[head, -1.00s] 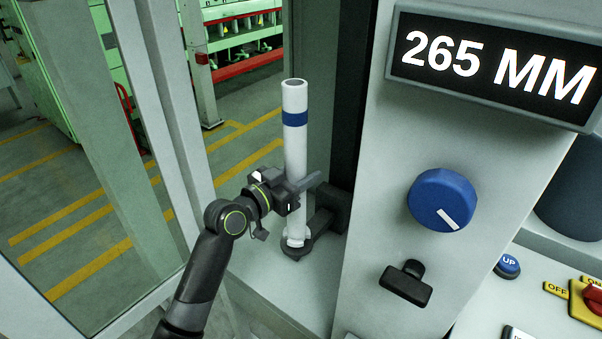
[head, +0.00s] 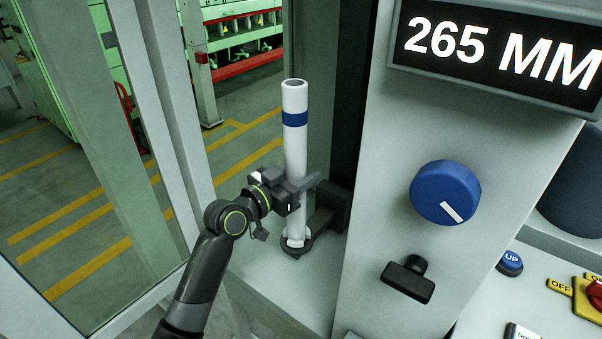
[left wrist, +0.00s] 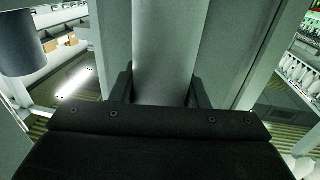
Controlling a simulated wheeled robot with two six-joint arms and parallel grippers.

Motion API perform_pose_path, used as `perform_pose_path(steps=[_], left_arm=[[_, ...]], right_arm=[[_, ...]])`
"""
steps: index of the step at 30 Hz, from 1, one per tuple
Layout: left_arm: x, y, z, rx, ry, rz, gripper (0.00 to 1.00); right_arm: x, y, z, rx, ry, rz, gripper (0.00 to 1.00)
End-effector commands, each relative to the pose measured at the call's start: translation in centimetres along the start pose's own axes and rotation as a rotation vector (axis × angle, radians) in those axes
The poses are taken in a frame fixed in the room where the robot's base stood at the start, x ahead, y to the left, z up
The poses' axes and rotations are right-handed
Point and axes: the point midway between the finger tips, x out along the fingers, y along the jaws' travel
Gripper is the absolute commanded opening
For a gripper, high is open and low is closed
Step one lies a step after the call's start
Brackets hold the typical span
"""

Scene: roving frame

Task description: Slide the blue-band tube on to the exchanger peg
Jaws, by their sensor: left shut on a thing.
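The white tube with the blue band (head: 294,118) stands upright in the head view. My left gripper (head: 298,190) is shut on its lower half. The tube's lower end is just above or at a pale peg or collar (head: 295,240) on the dark exchanger arm (head: 325,222); I cannot tell whether it is around the peg. In the left wrist view the tube (left wrist: 166,45) rises as a pale column between the two dark fingers (left wrist: 160,88). My right gripper is not in view.
A grey panel with a display reading 265 MM (head: 500,50), a blue knob (head: 445,192) and a black handle (head: 408,278) stands close on the right. A blue UP button (head: 510,263) is lower right. A pale frame post (head: 150,100) stands left of the tube.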

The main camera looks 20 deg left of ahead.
Motion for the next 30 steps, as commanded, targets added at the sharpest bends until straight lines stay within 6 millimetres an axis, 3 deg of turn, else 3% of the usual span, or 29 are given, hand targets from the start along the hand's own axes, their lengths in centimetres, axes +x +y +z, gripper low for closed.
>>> perform_pose_path(steps=[10, 26, 27, 30], left_arm=[[0.0, 0.0, 1.1, 0.000, 0.002, 0.000, 0.13], [0.0, 0.0, 1.4, -0.003, -0.004, 0.000, 0.13], [0.0, 0.0, 1.4, -0.003, -0.004, 0.000, 0.46], [0.0, 0.0, 1.4, -0.002, -0.003, 0.000, 0.59]], right_arm=[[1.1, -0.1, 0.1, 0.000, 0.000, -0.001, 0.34], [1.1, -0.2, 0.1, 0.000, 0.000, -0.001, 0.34], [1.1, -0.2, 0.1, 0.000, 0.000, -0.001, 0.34], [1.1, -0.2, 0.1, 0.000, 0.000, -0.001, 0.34]])
